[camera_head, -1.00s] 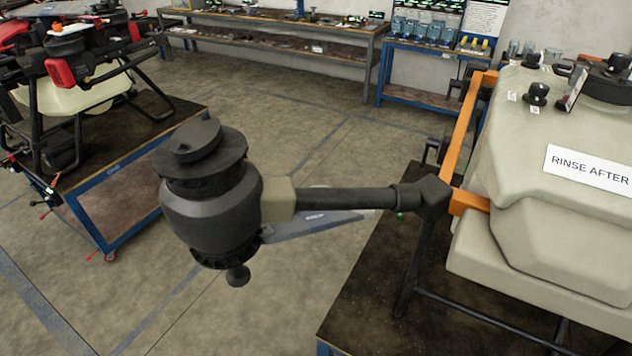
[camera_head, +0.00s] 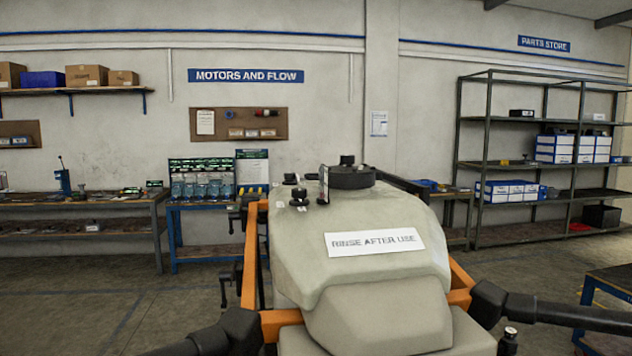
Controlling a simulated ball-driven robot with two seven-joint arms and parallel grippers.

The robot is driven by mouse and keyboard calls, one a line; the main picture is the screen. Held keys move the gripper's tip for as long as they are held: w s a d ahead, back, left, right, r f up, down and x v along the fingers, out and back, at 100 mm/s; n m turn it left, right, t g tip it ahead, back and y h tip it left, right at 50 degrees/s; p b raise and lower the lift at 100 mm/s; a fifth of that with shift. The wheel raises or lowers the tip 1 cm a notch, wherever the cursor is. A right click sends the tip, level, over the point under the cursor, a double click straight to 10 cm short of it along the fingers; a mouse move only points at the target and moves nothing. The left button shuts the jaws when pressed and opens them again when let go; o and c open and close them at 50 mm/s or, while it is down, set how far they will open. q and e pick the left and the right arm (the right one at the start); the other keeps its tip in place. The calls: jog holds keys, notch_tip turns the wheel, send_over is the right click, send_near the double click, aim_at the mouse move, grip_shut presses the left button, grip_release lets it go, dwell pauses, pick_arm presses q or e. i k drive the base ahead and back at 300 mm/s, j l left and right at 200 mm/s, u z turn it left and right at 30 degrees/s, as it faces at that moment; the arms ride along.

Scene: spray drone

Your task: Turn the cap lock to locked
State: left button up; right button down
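The spray drone's pale tank (camera_head: 370,235) stands in front of me, with a white "RINSE AFTER USE" label (camera_head: 374,242) on its face. A dark round cap (camera_head: 351,177) sits on top of the tank. A small black knob (camera_head: 299,195) stands left of the cap, next to an upright plate (camera_head: 324,184) at the cap's left edge. I cannot tell which part is the cap lock or how it is set. Neither of my grippers is in view.
The drone's orange frame (camera_head: 252,262) surrounds the tank, and dark arms (camera_head: 570,312) stick out low on both sides. A blue bench (camera_head: 205,208) stands behind on the left. Dark shelving (camera_head: 545,158) with boxes stands at the back right. Floor is open at the left.

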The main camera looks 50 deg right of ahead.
aim_at(346, 160)
jog(key=z, duration=1.55)
